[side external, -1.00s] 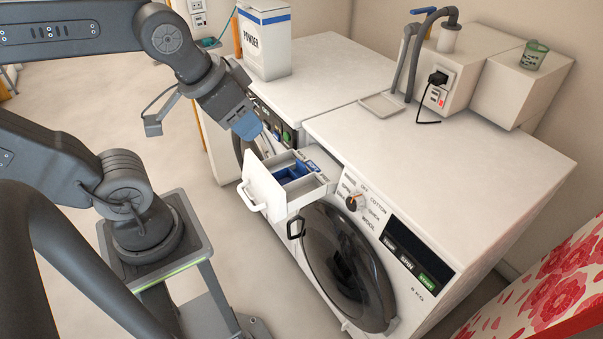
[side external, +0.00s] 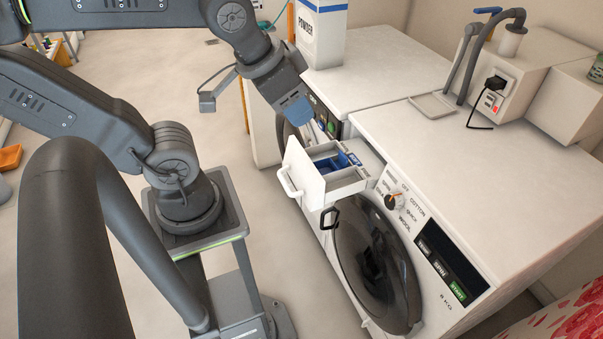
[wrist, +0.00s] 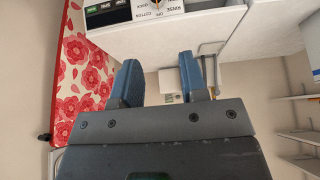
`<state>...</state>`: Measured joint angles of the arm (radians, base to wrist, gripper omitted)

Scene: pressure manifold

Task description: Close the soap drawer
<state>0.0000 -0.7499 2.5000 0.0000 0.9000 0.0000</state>
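The soap drawer (side external: 303,170) is white with blue inside and a white handle on its front. It sticks out of the upper left of the right-hand white washing machine (side external: 440,150), so its compartments show from above. My gripper (side external: 296,108) is above and behind the drawer in the side view, pointing down, and looks apart from it. In the wrist view my gripper's two blue fingers (wrist: 163,80) stand apart with nothing held between them. I cannot make out the drawer in the wrist view.
The dial (side external: 393,201) and dark round door (side external: 375,260) are right of and below the drawer. A second white machine (side external: 375,65) carries a powder box (side external: 320,35). Pipes (side external: 480,55) and a socket box (side external: 545,70) stand behind. The floor in front is clear.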

